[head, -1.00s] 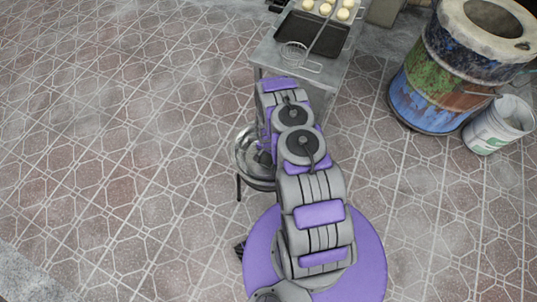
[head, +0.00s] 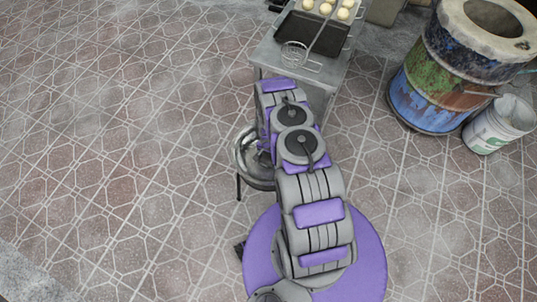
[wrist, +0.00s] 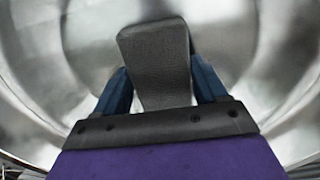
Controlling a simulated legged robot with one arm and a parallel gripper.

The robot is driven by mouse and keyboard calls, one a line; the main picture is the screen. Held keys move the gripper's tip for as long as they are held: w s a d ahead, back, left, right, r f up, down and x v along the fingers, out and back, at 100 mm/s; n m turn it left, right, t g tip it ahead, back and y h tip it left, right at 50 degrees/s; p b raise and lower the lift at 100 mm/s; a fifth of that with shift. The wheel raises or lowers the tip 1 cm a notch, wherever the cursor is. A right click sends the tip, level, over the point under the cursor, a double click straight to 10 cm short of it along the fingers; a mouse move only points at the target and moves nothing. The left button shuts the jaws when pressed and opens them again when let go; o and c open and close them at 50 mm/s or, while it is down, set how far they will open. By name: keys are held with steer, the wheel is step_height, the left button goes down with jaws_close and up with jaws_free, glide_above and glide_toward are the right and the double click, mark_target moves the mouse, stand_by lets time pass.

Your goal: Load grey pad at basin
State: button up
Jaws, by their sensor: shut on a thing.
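In the wrist view my gripper (wrist: 158,88) is shut on the grey pad (wrist: 155,60), which sits between its two dark blue fingers. The pad is a flat, rough-textured dark grey block that points away from the gripper. The shiny metal basin (wrist: 240,35) fills the background, with the pad over or inside it. I cannot tell whether the pad touches the metal. In the head view the basin (head: 243,160) shows beside my arm, which covers its right part. The gripper and pad are hidden there.
A metal table (head: 268,56) stands beyond the basin. It carries a dark tray (head: 330,38), a wire strainer (head: 295,55) and several pale dough balls (head: 326,9). A painted barrel oven (head: 425,85) and a white bucket (head: 490,130) stand at right. The tiled floor at left is clear.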

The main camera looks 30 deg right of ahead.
stand_by(0.4)
steer(key=shift+r+p, duration=1.6)
steer(key=shift+r, duration=1.85)
